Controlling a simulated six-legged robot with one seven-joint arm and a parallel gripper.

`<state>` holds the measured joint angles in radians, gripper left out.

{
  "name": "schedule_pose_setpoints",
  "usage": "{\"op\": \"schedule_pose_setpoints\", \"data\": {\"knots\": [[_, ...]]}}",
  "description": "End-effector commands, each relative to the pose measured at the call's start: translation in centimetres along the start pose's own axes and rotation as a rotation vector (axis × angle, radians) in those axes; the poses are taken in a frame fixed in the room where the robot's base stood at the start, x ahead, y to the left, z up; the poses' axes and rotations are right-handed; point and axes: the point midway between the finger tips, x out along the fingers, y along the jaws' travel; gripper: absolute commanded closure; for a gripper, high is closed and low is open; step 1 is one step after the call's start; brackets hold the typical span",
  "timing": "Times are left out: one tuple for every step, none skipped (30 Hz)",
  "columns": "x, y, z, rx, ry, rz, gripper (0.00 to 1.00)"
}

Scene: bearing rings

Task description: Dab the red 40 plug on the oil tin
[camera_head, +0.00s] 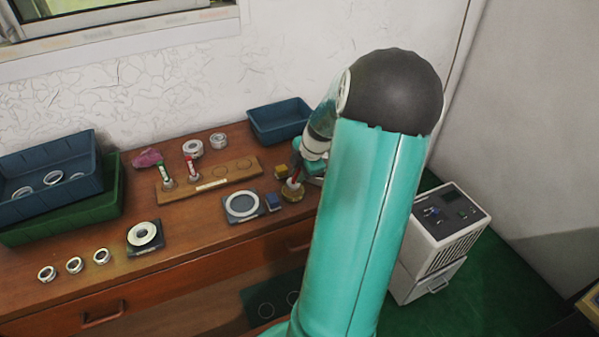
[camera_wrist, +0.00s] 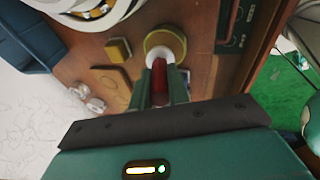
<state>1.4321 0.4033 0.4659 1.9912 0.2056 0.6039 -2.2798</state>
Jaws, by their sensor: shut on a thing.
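The red-handled plug (camera_wrist: 159,75) is upright between the fingers of my gripper (camera_wrist: 165,92), which is shut on its handle. Its white end (camera_wrist: 163,57) points away from the gripper, at the round brass oil tin (camera_wrist: 158,36). In the head view the red plug (camera_head: 295,173) stands over the oil tin (camera_head: 292,196), its white end at the tin's top. I cannot tell whether it touches. My gripper is mostly hidden behind my arm there. Any number on the plug is unreadable.
Rings, pads and blue bins (camera_head: 281,120) share the table.

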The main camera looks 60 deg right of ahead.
Motion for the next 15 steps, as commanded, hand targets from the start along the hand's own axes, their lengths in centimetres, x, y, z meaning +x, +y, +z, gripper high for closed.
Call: {"op": "schedule_pose_setpoints", "data": {"knots": [[0.04, 0.02, 0.01, 0.0, 0.0, 0.001, 1.0], [0.07, 0.0, 0.01, 0.0, 0.0, 0.001, 1.0], [0.11, -0.01, 0.02, 0.0, 0.0, 0.001, 1.0], [0.14, -0.02, 0.03, 0.0, 0.0, 0.001, 1.0], [0.18, -0.03, 0.03, 0.0, 0.0, 0.001, 1.0], [0.22, -0.04, 0.04, 0.0, 0.0, 0.001, 1.0], [0.25, -0.05, 0.05, 0.0, 0.0, 0.001, 1.0], [0.28, -0.06, 0.05, 0.0, 0.0, 0.001, 1.0], [0.32, -0.07, 0.06, 0.0, 0.0, 0.001, 1.0], [0.35, -0.08, 0.06, 0.0, 0.0, 0.001, 1.0], [0.38, -0.09, 0.07, 0.0, -0.001, 0.001, 1.0], [0.41, -0.1, 0.08, 0.0, -0.001, 0.001, 1.0], [0.44, -0.11, 0.08, 0.0, -0.001, 0.001, 1.0], [0.47, -0.12, 0.09, 0.0, -0.001, 0.001, 1.0], [0.51, -0.13, 0.09, 0.0, -0.001, 0.001, 1.0]]}}
